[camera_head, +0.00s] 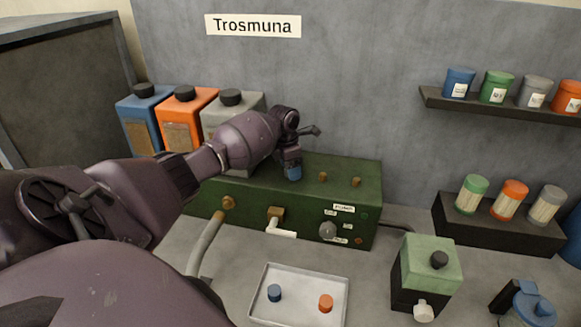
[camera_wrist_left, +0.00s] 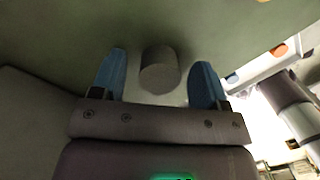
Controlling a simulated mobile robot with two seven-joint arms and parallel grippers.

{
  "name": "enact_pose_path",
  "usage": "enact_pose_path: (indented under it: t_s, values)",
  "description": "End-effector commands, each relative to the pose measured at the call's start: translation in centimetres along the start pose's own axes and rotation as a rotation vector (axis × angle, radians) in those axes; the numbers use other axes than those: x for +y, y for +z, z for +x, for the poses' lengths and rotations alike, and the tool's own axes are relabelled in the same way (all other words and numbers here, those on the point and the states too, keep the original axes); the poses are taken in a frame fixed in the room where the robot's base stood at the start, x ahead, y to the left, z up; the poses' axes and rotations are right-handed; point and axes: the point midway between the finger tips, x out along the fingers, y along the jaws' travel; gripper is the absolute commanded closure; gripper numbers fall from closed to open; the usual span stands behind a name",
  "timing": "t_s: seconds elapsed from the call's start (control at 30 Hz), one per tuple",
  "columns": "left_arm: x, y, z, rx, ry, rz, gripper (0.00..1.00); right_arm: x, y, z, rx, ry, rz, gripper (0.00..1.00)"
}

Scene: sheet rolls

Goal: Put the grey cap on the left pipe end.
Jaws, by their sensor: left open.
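My left gripper (camera_head: 293,172) points down over the left part of the green box's top (camera_head: 340,167). In the left wrist view its blue fingers are open, one on each side of the grey cap (camera_wrist_left: 160,72), with gaps between them and the cap. The cap appears to be at the green top. The left pipe end is hidden by the gripper and cap, so I cannot tell how the cap sits on it. Two other brass pipe ends, a middle one (camera_head: 322,177) and a right one (camera_head: 356,182), stand bare. My right gripper is not in view.
A tray (camera_head: 256,306) in front holds a blue cap (camera_head: 274,293) and an orange cap (camera_head: 326,303). Three canisters, including the grey one (camera_head: 222,117), stand behind my left arm. A green-and-black box (camera_head: 427,262) stands at the right.

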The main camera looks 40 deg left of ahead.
Motion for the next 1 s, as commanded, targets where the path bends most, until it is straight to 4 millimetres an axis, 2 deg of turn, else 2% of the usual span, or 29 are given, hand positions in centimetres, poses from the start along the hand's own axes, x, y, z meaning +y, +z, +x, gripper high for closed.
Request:
enact_pose_path:
  t_s: [0.17,0.6,0.8,1.0]
  values:
    - [0.1,0.0,-1.4,-0.002,0.001,0.001,0.32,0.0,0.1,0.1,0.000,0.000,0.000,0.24]
    - [0.0,0.1,-8.8,-0.003,0.002,0.001,0.32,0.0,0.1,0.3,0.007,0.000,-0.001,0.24]
    - [0.0,0.0,-10.5,-0.001,0.000,0.000,0.32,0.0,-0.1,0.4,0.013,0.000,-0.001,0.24]
    - [0.0,0.0,-10.8,0.000,0.000,0.000,0.32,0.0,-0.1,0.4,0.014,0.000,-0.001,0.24]
